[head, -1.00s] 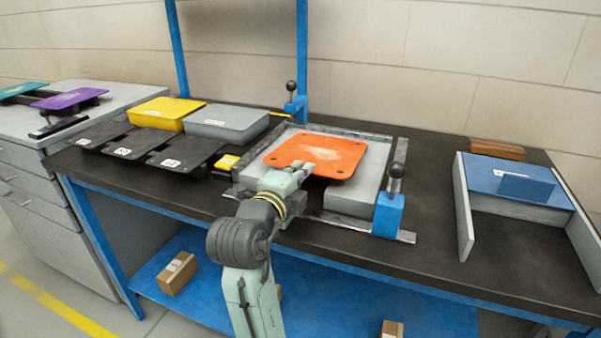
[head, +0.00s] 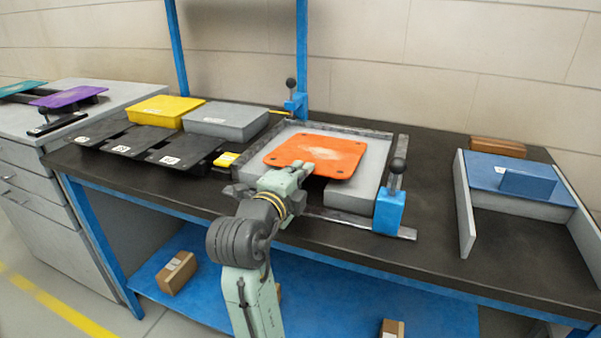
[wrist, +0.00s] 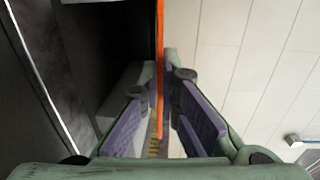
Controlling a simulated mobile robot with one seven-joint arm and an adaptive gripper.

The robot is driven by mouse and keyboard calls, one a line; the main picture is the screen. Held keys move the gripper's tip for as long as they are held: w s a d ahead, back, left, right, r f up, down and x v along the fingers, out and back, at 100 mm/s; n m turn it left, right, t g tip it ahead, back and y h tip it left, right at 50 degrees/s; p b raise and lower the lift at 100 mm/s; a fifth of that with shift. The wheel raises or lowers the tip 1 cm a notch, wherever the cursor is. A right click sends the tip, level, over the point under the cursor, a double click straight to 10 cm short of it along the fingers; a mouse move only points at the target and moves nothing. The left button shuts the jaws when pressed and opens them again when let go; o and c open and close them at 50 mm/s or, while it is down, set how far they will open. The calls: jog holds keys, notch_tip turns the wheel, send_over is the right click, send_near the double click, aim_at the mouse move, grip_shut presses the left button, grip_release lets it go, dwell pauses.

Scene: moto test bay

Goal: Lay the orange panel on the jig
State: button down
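The orange panel (head: 318,156) is a flat plate with rounded corners, dark holes near its corners and a pale scuffed patch. In the head view it is level over the jig (head: 370,165), a grey block inside a metal frame. I cannot tell whether it touches the block. My gripper (head: 305,170) is at the panel's near left edge. In the wrist view the panel (wrist: 160,75) shows edge-on as a thin orange strip between the fingers of my gripper (wrist: 163,85), which are closed on it. Part of the jig's left side is hidden by my arm.
Blue clamps with black knobs stand at the jig's near right (head: 390,210) and back left (head: 297,103). A blue panel rack (head: 515,180) stands right. Bench between is clear.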

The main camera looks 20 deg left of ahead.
jog(key=c, duration=1.7)
grip_release()
jog(key=shift+o, duration=0.5)
jog(key=shift+f+b, duration=0.8)
jog(key=shift+b, duration=0.05)
jog(key=shift+s, duration=0.1)
jog(key=shift+s+a+b, duration=0.15)
jog(key=shift+s+b, duration=0.15)
jog(key=shift+s, duration=3.35)
